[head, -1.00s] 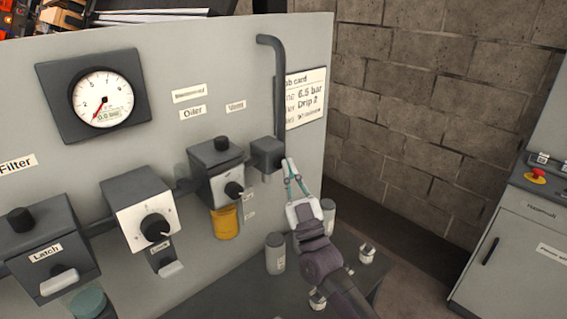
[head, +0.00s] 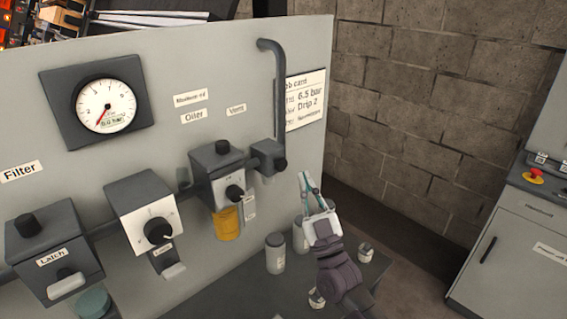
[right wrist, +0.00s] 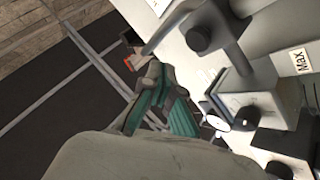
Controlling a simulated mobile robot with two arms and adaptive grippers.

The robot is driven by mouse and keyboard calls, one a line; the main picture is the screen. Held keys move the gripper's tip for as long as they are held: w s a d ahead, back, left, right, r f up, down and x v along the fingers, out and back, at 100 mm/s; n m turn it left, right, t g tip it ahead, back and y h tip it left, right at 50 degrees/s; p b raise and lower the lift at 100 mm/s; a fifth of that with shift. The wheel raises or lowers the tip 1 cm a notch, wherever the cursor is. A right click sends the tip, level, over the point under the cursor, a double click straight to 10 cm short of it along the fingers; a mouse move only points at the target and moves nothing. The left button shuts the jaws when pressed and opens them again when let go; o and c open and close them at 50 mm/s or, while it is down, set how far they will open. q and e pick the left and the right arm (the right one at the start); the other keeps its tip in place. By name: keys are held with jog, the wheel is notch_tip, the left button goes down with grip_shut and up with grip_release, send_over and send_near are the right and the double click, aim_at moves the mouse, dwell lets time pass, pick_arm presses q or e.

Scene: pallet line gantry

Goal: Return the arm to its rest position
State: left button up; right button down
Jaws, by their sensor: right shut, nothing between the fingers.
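My right arm reaches up from the bottom of the head view. Its gripper (head: 307,180) is shut and empty. It stands in front of the grey panel (head: 160,40), below and right of the small valve block (head: 266,158) at the foot of the dark pipe, apart from it. In the right wrist view the green-padded fingers (right wrist: 155,100) are over the scene, with the panel's boxes on the right. My left gripper does not show.
The panel carries a gauge (head: 107,105), a latch box (head: 50,250), a knob box (head: 148,212) and an oiler with a yellow bowl (head: 226,224). Grey canisters (head: 275,253) stand on the dark bench below. A brick wall (head: 430,120) and a cabinet (head: 510,240) are at right.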

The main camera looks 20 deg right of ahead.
jog(key=shift+s+d, duration=0.2)
jog(key=shift+s, duration=0.45)
